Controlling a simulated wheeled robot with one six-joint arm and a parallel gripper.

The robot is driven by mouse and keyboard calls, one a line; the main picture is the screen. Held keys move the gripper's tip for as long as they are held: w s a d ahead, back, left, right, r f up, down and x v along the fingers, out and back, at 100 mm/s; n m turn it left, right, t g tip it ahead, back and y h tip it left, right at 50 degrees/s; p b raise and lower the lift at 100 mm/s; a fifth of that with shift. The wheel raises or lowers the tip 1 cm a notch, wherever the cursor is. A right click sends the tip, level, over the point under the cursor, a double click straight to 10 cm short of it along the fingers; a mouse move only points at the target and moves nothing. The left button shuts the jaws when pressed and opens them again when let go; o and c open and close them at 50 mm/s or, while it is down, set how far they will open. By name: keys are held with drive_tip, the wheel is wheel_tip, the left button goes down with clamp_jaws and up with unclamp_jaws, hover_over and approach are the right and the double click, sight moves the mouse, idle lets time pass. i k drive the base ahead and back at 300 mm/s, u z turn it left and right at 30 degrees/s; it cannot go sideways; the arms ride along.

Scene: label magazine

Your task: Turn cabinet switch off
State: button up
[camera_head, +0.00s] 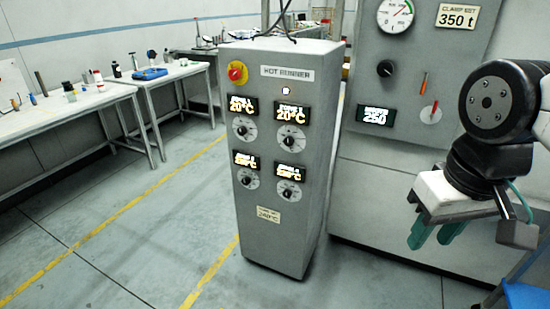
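The grey hot runner cabinet (285,235) stands upright in the middle of the view. Its red rotary switch (237,73) on a yellow plate is at the upper left of the front face. A small lit lamp (286,91) is under the HOT RUNNER label. Several displays are lit, two reading 20°C, with a dial under each. My gripper (436,234) is at the right, well away from the switch and in front of the larger machine. Its green fingers point down, apart, with nothing seen between them.
A larger grey machine (385,180) with a gauge (395,14), a black knob (385,68) and a red-tipped lever (434,112) stands to the right of the cabinet. White workbenches (60,108) line the left. The floor in front of the cabinet is clear.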

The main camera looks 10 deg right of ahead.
sight(234, 74)
drive_tip(key=k, duration=0.6)
drive_tip(key=z, duration=0.5)
drive_tip(key=i, duration=1.15)
drive_tip(key=u, duration=0.8)
drive_tip(key=i, duration=0.4)
drive_tip(key=u, duration=0.4)
